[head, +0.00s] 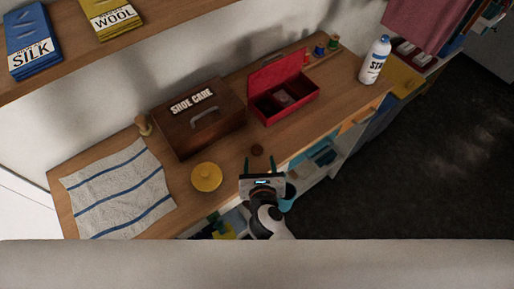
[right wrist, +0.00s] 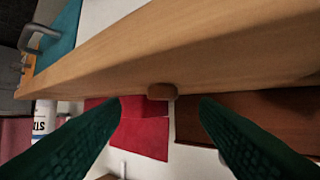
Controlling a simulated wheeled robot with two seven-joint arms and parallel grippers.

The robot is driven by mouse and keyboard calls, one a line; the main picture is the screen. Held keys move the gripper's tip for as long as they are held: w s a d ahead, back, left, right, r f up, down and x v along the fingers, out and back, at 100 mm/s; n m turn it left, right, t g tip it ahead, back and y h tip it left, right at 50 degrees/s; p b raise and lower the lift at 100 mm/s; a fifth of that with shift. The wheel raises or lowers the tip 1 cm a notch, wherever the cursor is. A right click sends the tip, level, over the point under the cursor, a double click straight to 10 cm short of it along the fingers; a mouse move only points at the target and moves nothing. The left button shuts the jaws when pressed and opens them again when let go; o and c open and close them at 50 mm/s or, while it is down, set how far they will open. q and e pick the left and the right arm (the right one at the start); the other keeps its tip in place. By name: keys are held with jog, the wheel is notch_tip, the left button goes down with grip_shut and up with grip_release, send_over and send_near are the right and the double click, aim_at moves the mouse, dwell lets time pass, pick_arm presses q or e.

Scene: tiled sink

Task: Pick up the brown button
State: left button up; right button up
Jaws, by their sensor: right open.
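The brown button (head: 257,149) is a small round disc near the front edge of the wooden counter, in front of the gap between the shoe care box and the red box. It also shows in the right wrist view (right wrist: 161,91), at the counter edge, between the two fingertips in the picture. My right gripper (head: 260,161) is open and empty, its green fingers pointing at the button from the front edge. The fingers appear apart from the button. My left gripper is not in view.
Behind the button stand a brown shoe care box (head: 197,121) and an open red box (head: 289,103). A yellow round object (head: 206,177) and a striped cloth (head: 119,196) lie left. A white bottle (head: 374,61) stands far right. Open shelves sit below the counter.

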aim_at(257, 153)
jog(key=x, duration=0.4)
jog(key=shift+a+r, duration=0.1)
jog(key=shift+a, duration=0.05)
jog(key=shift+c, duration=1)
jog(key=c, duration=0.9)
